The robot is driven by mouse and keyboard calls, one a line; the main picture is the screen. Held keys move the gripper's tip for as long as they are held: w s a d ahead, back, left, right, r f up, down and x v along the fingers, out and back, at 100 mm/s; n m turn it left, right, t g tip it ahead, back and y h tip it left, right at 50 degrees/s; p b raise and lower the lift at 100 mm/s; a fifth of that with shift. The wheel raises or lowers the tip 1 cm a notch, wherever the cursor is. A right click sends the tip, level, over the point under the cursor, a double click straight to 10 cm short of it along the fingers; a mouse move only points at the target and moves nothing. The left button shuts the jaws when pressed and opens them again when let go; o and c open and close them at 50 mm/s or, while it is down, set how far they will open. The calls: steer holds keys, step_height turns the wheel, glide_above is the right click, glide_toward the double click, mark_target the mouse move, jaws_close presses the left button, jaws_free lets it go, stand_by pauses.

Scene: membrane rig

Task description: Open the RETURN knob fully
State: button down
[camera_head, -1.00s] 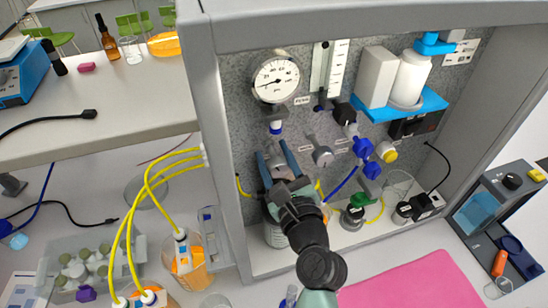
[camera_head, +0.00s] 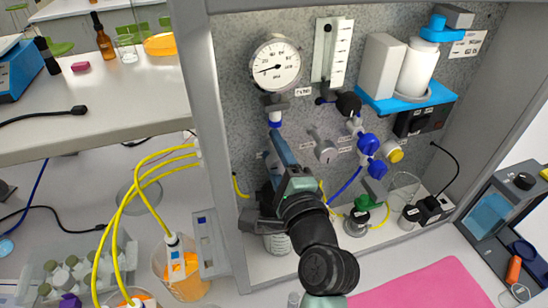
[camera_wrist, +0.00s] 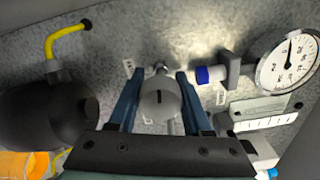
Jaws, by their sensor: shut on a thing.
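A round grey knob (camera_wrist: 160,100) with a short black mark on its face sits between my two blue fingers in the wrist view. The mark runs up and down in that picture. My gripper (camera_wrist: 163,82) is shut on the knob's sides. In the head view my gripper (camera_head: 278,150) is at the panel just below the pressure gauge and its blue fitting, and it hides the held knob. A second grey knob (camera_head: 324,150) is on the panel to its right, free. The small labels beside the knobs are too small to read.
The pressure gauge (camera_head: 275,64) is above my gripper, with a blue fitting (camera_wrist: 210,75) close to one finger. Blue valves (camera_head: 370,145) and a blue shelf (camera_head: 408,103) are to the right. A dark cylinder (camera_wrist: 45,115) with a yellow tube is left in the wrist view.

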steer(key=n+b, duration=0.1)
steer(key=n, duration=0.1)
steer(key=n+b, duration=0.2)
steer(key=shift+f+n, duration=0.2)
steer(key=shift+n, duration=0.1)
steer(key=n+b, duration=0.4)
steer(key=n, duration=0.1)
steer(key=n+b, duration=0.3)
steer(key=n, duration=0.2)
steer(key=shift+r+n+b, duration=0.1)
steer(key=shift+n+b, duration=0.25)
steer(key=shift+n, duration=0.05)
steer(key=shift+r+n+b, duration=0.1)
steer(key=shift+n+b, duration=1.1)
steer(key=shift+n, duration=0.7)
steer(key=shift+a, duration=0.1)
steer(key=shift+c, duration=1.7)
jaws_free()
steer(key=shift+r, duration=0.1)
steer(key=shift+s, duration=0.15)
steer(key=b+v, duration=0.2)
steer(key=v, duration=1)
steer(key=shift+s, duration=0.35)
